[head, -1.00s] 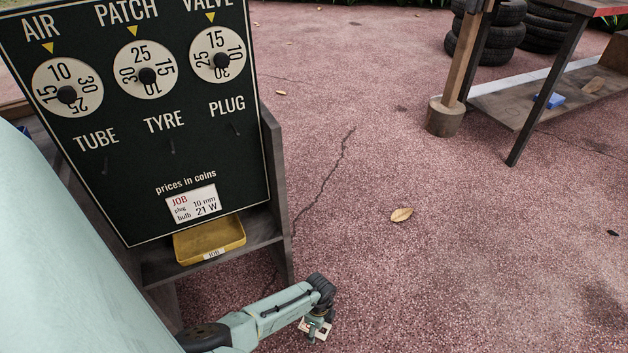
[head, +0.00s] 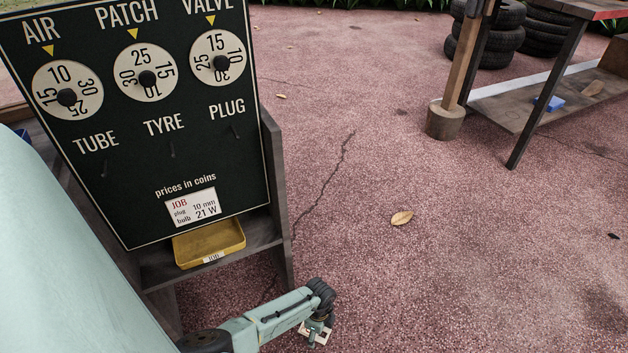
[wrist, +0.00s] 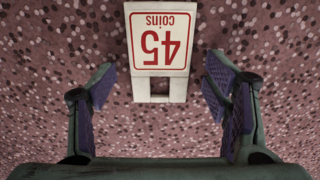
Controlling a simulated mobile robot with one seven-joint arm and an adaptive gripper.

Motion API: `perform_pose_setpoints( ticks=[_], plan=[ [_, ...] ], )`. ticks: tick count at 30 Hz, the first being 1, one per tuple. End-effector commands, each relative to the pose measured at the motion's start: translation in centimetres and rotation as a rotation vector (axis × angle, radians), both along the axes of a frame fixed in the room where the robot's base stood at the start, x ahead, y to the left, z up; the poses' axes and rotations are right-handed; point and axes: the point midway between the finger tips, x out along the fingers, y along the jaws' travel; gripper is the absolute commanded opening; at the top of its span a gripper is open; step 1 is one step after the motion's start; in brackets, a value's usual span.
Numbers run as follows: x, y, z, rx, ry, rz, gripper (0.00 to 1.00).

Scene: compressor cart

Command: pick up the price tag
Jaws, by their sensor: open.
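The price tag (wrist: 159,40) is a white plate with a red border and red "45 coins", upside down in the wrist view. Its pale base piece (wrist: 159,88) has a dark square opening. The tag's lower end lies centred between the fingers in the picture, with a gap on both sides. In the head view my gripper (head: 316,334) is low over the paving, and a small pale part of the tag shows at it. Contact between tag and ground cannot be told.
A dark price board (head: 150,120) with three dials stands at the left. A yellow tray (head: 222,240) sits on the shelf below it. A dry leaf (head: 402,218) lies on open red paving. A wooden bench (head: 545,95) and stacked tyres (head: 490,40) stand at the upper right.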

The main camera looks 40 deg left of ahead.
Motion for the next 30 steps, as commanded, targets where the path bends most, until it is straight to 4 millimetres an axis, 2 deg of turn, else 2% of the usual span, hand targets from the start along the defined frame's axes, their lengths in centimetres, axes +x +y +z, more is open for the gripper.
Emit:
perform_pose_setpoints(
  ticks=[2, 17, 30],
  plan=[
    [0.00, 0.01, 0.00, 0.000, 0.000, 0.000, 0.67],
    [0.00, 0.01, -0.05, 0.000, 0.000, 0.000, 0.34],
    [0.00, -0.02, -0.15, 0.000, -0.001, -0.001, 0.29]
  ],
)
